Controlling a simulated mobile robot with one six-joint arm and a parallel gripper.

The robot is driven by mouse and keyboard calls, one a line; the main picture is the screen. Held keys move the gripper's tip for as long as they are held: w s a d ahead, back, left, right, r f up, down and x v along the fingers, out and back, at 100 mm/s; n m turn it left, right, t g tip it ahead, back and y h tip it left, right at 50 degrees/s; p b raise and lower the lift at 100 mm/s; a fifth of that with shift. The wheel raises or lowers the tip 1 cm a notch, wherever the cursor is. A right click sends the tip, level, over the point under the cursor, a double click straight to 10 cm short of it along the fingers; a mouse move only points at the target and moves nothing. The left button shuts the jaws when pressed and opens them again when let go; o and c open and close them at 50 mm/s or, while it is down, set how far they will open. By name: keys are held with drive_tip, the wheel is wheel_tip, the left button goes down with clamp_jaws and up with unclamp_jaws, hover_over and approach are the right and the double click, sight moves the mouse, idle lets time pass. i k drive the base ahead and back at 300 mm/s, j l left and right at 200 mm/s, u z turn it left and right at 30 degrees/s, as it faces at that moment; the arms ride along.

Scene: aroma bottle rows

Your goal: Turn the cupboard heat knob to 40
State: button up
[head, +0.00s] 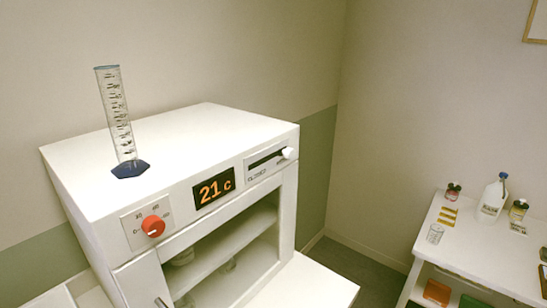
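The white cupboard (195,152) stands on a white surface at the left. Its red heat knob (153,226) sits on a pale dial plate at the lower left of the front panel. Marks stand around the knob, but they are too small to read surely. The orange display (214,189) to the right of the knob reads 21 C. The slider (288,153) has a white handle at the right end of its dark slot. The front opening shows inner shelves with small pale items. My gripper is not in view.
A clear measuring cylinder (117,115) with a blue base stands upright on the cupboard top. At the right, a white table (480,243) holds a white jug (493,197), a small glass (435,234) and small bottles. Floor shows between the two.

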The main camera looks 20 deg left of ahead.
sight(152, 224)
drive_tip(key=j+u, duration=0.2)
drive_tip(key=u, duration=1.55)
